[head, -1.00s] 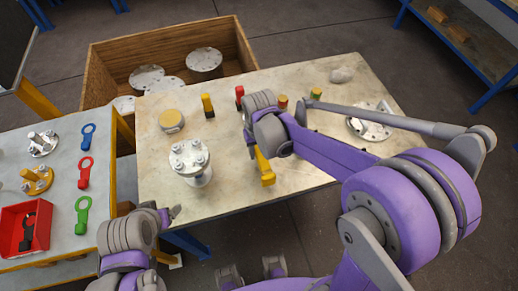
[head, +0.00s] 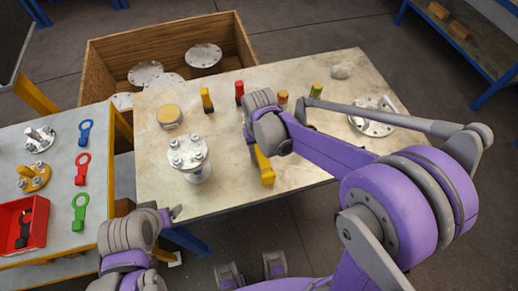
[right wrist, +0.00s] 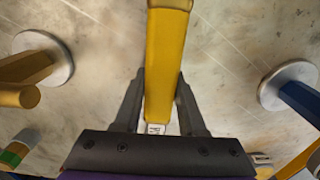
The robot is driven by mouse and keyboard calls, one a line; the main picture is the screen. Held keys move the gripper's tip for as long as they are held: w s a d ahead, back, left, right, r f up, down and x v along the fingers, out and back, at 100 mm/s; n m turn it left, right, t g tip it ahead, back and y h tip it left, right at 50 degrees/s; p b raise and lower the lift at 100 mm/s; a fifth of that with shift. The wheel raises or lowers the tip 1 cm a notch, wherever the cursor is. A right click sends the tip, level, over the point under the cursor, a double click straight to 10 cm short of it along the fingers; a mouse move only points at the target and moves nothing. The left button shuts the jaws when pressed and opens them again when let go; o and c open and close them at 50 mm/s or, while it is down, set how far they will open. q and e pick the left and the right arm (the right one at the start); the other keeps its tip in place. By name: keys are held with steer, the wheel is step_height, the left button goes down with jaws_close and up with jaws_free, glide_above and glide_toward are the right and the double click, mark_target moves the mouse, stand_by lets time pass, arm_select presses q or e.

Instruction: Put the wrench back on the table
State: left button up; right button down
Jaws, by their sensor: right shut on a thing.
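My right gripper (right wrist: 160,100) is shut on a long yellow tool (right wrist: 167,60), which I take to be the wrench. In the head view the yellow tool (head: 265,168) shows below my right wrist, over the front part of the stone-topped table (head: 225,185). The right fingers are mostly hidden there. I cannot tell whether the tool touches the tabletop. My left gripper (head: 174,213) is near the table's front left corner, apart from the flanged vessel; its jaw opening is unclear.
The flanged vessel (head: 190,160), a yellow-topped round part (head: 169,116), several small upright coloured pieces and a flange (head: 371,118) stand on the table. The side table at left holds blue (head: 84,132), red (head: 82,168) and green (head: 79,212) ring-ended tools and a red tray (head: 38,205).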

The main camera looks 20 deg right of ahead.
arm_select(q)
steer(key=shift+f, duration=0.15)
arm_select(e)
steer(key=shift+f, duration=0.15)
jaws_free()
steer(key=shift+r+p, duration=1.9)
steer(key=shift+r, duration=1.7)
arm_select(q)
steer(key=r, duration=0.1)
steer(key=w+r, duration=0.1)
steer(key=r, duration=0.3)
steer(key=shift+w, duration=0.3)
